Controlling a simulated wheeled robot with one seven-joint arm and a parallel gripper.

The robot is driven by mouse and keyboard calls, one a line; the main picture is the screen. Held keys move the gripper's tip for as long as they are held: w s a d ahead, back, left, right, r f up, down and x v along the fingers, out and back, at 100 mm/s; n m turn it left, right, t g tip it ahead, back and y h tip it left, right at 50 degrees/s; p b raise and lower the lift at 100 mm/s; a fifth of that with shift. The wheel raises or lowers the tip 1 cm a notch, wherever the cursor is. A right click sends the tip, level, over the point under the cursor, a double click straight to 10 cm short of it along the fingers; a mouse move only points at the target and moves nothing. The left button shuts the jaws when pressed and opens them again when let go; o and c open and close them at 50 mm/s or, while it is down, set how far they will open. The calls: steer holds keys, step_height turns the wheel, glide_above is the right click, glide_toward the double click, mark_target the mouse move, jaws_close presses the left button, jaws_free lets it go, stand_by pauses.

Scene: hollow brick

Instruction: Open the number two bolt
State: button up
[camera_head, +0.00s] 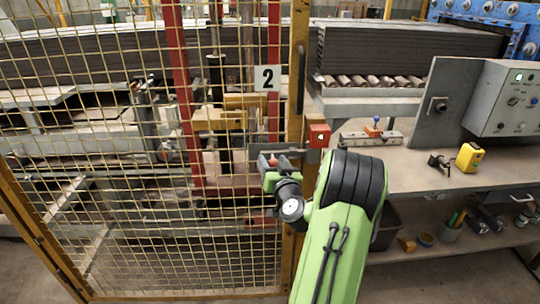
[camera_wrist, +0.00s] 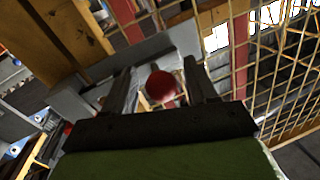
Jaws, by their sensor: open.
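A white sign with a black 2 (camera_head: 267,78) hangs on the yellow mesh gate, near its right post. In the wrist view the bolt's round red knob (camera_wrist: 161,86) shows between the two open fingers of my gripper (camera_wrist: 157,70). A gap seems to show on each side of the knob; I cannot tell whether a finger touches it.
A workbench (camera_head: 425,171) stands right of the gate post (camera_head: 298,70). It carries a yellow device (camera_head: 469,157), a small black tool (camera_head: 438,162) and a grey control box (camera_head: 507,98). The mesh gate (camera_head: 150,230) fills the left side. Machinery stands behind it.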

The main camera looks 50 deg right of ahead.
steer(key=shift+s+a+r, duration=0.1)
steer(key=shift+a, duration=0.05)
jaws_close()
steer(key=w+a, duration=0.2)
steer(key=w, duration=0.1)
steer(key=shift+a, duration=0.3)
jaws_free()
